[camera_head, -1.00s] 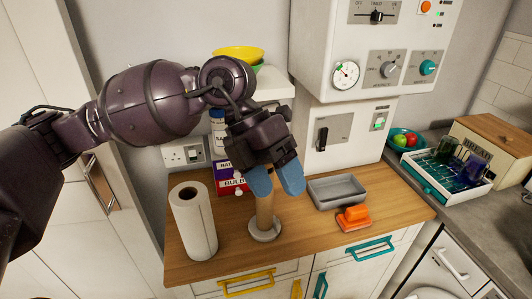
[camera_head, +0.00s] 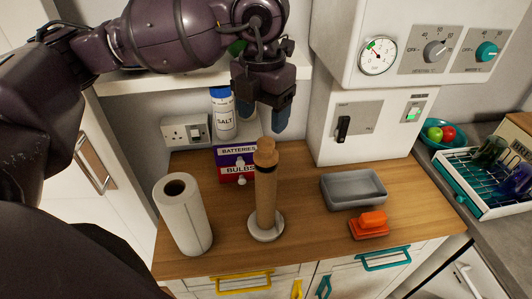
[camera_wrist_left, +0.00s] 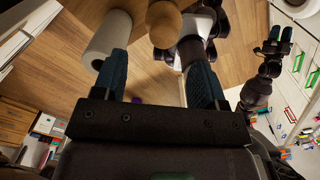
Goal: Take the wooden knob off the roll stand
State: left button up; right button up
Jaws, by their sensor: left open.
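The roll stand (camera_head: 266,200) stands upright on the wooden counter, a brown post on a pale round base. The wooden knob (camera_head: 265,152) sits on top of the post. In the left wrist view the knob (camera_wrist_left: 163,22) shows at the top, beyond the fingers. My left gripper (camera_head: 265,122) is open and empty, its blue fingers pointing down, above the knob and apart from it. In the left wrist view the left gripper (camera_wrist_left: 160,75) has its fingers wide apart. My right gripper (camera_wrist_left: 281,36) shows small at the right of the left wrist view; its opening is unclear.
A paper roll (camera_head: 184,215) stands left of the stand. Behind are a batteries and bulbs box (camera_head: 237,162) and a salt container (camera_head: 223,115). A grey tray (camera_head: 353,188) and an orange block (camera_head: 370,225) lie to the right. A white shelf (camera_head: 150,82) hangs behind the gripper.

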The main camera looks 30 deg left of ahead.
aim_at(266, 141)
pick_arm(q)
jog(key=f+b, duration=0.1)
jog(key=f, duration=0.5)
jog(key=shift+w+d+f+b, duration=0.15)
jog(key=shift+d+f+b, duration=0.05)
jog(key=shift+f+b, duration=0.2)
jog(key=shift+r, duration=0.1)
jog(key=c, duration=1)
